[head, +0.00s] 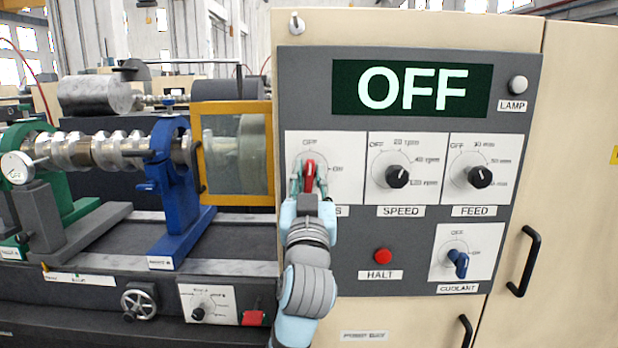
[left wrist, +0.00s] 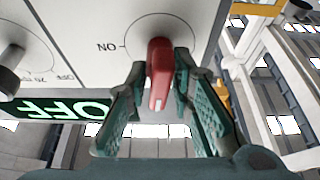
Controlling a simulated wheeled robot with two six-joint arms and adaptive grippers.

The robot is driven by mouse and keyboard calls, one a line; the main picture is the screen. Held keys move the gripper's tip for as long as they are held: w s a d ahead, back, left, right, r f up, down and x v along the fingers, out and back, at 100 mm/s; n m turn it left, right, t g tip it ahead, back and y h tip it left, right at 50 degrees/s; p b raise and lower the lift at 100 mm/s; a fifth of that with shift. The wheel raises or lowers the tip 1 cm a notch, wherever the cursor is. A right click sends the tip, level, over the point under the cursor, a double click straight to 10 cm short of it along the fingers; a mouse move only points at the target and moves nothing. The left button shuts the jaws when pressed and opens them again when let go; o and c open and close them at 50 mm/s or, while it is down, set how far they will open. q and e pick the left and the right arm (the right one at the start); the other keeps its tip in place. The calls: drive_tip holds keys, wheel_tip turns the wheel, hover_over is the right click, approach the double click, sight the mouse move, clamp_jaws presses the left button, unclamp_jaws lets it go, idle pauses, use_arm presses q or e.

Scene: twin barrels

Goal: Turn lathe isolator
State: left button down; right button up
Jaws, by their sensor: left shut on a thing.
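The lathe isolator is a red knob (head: 309,173) on a white plate at the left of the control panel, with OFF marked above and ON to the right. Its handle stands about upright, towards OFF. My left gripper (head: 309,184) reaches up from below and is shut on the knob, a finger on each side. In the left wrist view the red knob (left wrist: 160,72), with a white line at its end, sits between the green fingers (left wrist: 158,88). My gripper hides the plate's lower part and most of its label. My right gripper is not in view.
The display (head: 412,88) above reads OFF. Black SPEED (head: 398,177) and FEED (head: 480,177) knobs are to the right, with a blue COOLANT knob (head: 458,263) and red HALT button (head: 383,256) below. A yellow-framed guard (head: 235,200) stands close left.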

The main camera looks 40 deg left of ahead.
use_arm(q)
drive_tip(key=c, duration=1.6)
unclamp_jaws()
drive_tip(key=shift+r, duration=0.1)
drive_tip(key=v, duration=0.7)
drive_tip(key=shift+s+d, duration=0.2)
drive_tip(key=shift+s, duration=0.05)
